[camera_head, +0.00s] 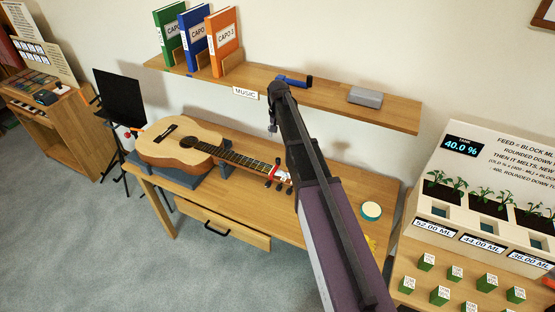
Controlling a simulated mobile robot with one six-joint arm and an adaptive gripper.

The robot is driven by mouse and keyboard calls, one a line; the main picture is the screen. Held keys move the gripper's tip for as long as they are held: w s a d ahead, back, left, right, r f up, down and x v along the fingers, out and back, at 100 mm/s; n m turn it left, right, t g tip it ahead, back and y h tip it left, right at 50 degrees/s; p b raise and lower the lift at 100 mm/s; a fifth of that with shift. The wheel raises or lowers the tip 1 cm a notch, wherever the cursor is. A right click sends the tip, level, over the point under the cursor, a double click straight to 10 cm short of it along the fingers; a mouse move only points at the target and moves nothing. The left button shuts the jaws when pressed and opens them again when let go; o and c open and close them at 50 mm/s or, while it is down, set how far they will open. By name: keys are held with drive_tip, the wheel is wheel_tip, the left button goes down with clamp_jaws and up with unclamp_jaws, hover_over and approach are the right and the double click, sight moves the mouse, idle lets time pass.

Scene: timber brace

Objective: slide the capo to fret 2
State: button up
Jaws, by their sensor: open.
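The acoustic guitar (178,150) lies on a dark grey support on the wooden table, its neck (240,159) pointing right. A small red piece (277,170) sits at the head end of the neck, by the pale headstock; it may be the capo, but it is too small to be sure. The fret lines are too fine to count. My arm reaches up from the lower right, passing just right of the headstock. My gripper (272,127) shows only as a small grey part at the arm's far end, above the neck and apart from it. The rest is hidden.
A wall shelf (345,108) behind holds green, blue and orange CAPO books (222,42), a blue tool (294,82) and a grey box (366,97). A black music stand (121,100) stands left.

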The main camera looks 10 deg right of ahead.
sight(278, 158)
drive_tip(key=shift+f+b, duration=6.7)
drive_tip(key=shift+f, duration=0.1)
clamp_jaws()
